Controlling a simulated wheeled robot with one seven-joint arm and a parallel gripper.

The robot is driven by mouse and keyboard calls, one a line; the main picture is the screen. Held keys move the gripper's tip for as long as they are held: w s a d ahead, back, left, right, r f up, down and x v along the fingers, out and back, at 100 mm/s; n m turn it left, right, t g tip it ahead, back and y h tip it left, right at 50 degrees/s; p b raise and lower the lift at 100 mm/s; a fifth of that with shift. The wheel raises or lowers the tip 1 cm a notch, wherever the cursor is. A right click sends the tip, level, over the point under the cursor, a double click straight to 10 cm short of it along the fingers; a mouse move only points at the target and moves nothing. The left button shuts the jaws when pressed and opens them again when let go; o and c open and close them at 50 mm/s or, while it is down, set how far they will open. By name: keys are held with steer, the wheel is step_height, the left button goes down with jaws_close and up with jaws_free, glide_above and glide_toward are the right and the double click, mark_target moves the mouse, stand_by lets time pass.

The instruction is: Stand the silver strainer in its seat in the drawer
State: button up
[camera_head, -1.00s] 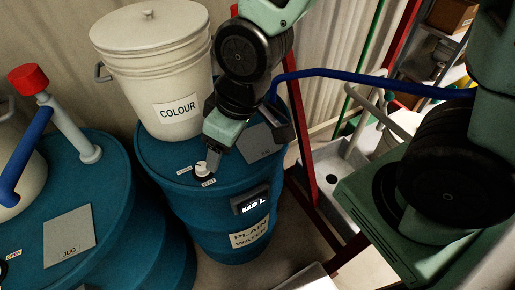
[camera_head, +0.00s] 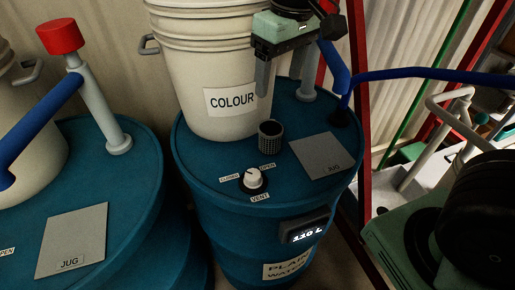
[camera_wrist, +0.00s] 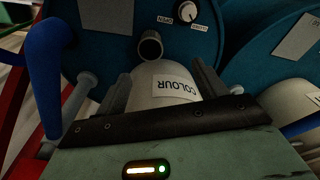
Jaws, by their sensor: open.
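The strainer (camera_head: 270,143) is a small, dark grey, perforated cup standing upright on the blue lid of the plain-water drum (camera_head: 212,165). It is between the colour bucket and the jug plate. In the wrist view the strainer (camera_wrist: 150,46) shows its round open mouth, beyond my fingers. My gripper (camera_head: 264,82) is above and behind the strainer, apart from it, beside the colour bucket. In the wrist view my gripper (camera_wrist: 162,82) has its two fingers spread with nothing held between them. I cannot make out a drawer or its seat.
The white colour bucket (camera_head: 205,60) stands on the drum's back. A white vent knob (camera_head: 253,178) and grey jug plate (camera_head: 322,155) are on the lid. A blue pipe (camera_head: 430,75) crosses at right. Another blue drum (camera_head: 130,215) with a red-capped post (camera_head: 60,36) stands left.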

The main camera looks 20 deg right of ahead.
steer(key=w, duration=0.3)
steer(key=p, duration=0.2)
glide_above(270, 129)
steer(key=s+a, duration=0.1)
steer(key=s, duration=0.2)
step_height(270, 129, down, 12)
steer(key=shift+w+d+f+p, duration=0.1)
steer(key=shift+w+f+p, duration=0.05)
steer(key=shift+f, duration=0.8)
steer(key=shift+w+a+f+p, duration=0.1)
steer(key=shift+w+f+p, duration=0.1)
steer(key=shift+f, duration=0.8)
steer(key=shift+w+d+f+p, duration=0.1)
steer(key=shift+f+p, duration=0.05)
steer(key=shift+f, duration=0.8)
steer(key=c, duration=1.1)
steer(key=shift+c, duration=0.2)
steer(key=shift+r, duration=0.2)
